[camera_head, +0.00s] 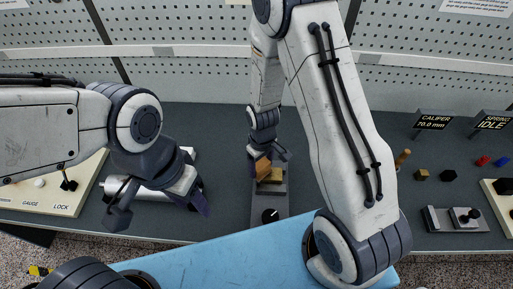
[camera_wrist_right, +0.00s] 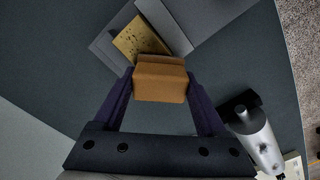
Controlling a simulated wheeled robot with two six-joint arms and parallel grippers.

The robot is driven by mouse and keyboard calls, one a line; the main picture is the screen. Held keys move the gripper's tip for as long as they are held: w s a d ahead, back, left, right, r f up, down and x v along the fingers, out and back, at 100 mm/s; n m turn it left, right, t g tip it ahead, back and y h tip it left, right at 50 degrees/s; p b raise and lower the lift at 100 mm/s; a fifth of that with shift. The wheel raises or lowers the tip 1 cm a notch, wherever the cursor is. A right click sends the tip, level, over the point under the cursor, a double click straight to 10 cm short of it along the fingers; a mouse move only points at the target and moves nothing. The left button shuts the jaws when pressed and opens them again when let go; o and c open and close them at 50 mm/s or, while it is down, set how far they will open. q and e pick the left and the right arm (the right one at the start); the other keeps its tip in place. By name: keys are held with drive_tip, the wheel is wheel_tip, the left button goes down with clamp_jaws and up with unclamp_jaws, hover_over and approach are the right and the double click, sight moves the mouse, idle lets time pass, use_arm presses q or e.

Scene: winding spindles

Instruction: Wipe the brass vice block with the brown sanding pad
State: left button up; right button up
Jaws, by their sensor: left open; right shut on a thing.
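The brown sanding pad (camera_wrist_right: 160,82) is gripped between the two fingers of my right gripper (camera_wrist_right: 158,100). In the head view the pad (camera_head: 261,167) is at the left side of the brass vice block (camera_head: 273,177). The block's gold top (camera_wrist_right: 138,40) carries dark specks in the right wrist view, and the pad hides its near part. The pad is at or just over the block; I cannot tell whether they touch. My left gripper (camera_head: 160,208) is open and empty, well to the left of the block.
The grey vice base (camera_head: 281,200) with a black knob holds the block. A silver cylinder (camera_head: 125,190) lies behind my left gripper, beside a cream panel (camera_head: 60,196) marked GAUGE and LOCK. Small blocks, a grey fixture (camera_head: 440,221) and signs stand at the right.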

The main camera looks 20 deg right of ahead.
wheel_tip(320, 180, up, 4)
drive_tip(key=shift+s+f+p, duration=0.1)
drive_tip(key=shift+f+p, duration=0.1)
drive_tip(key=shift+p, duration=1)
drive_tip(key=shift+r+p, duration=0.6)
drive_tip(key=shift+r, duration=0.05)
drive_tip(key=shift+r+p, duration=1.35)
drive_tip(key=shift+r, duration=0.3)
drive_tip(key=shift+a+f, duration=0.1)
